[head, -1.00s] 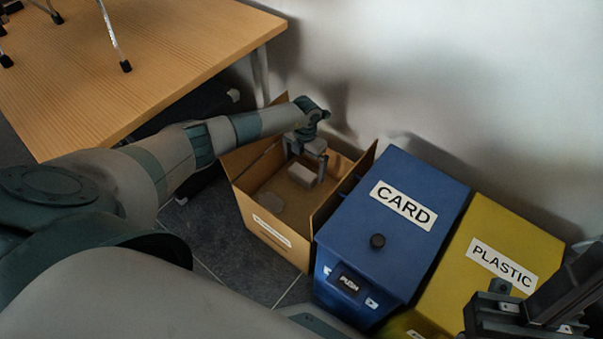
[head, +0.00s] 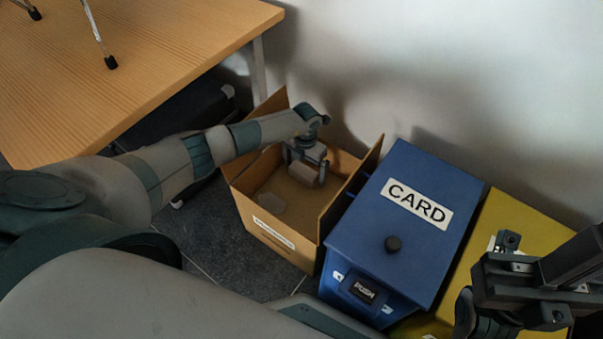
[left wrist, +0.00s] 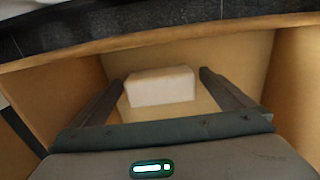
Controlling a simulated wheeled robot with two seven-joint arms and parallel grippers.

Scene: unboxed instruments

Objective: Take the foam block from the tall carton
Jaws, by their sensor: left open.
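The tall carton (head: 274,238) is an open brown cardboard box on the floor, left of the blue bin. A pale foam block (head: 303,176) is inside it. My left gripper (head: 308,164) reaches down into the carton, open, right at the block. In the left wrist view the foam block (left wrist: 161,86) sits between the two spread fingers of my left gripper (left wrist: 166,82), with small gaps showing on both sides. My right gripper (head: 520,285) shows at the lower right, above the yellow bin; its fingertips are not clear.
A blue bin (head: 400,255) marked CARD stands against the carton's right side. A yellow bin (head: 520,226) is right of it. A wooden table (head: 150,60) is at the upper left.

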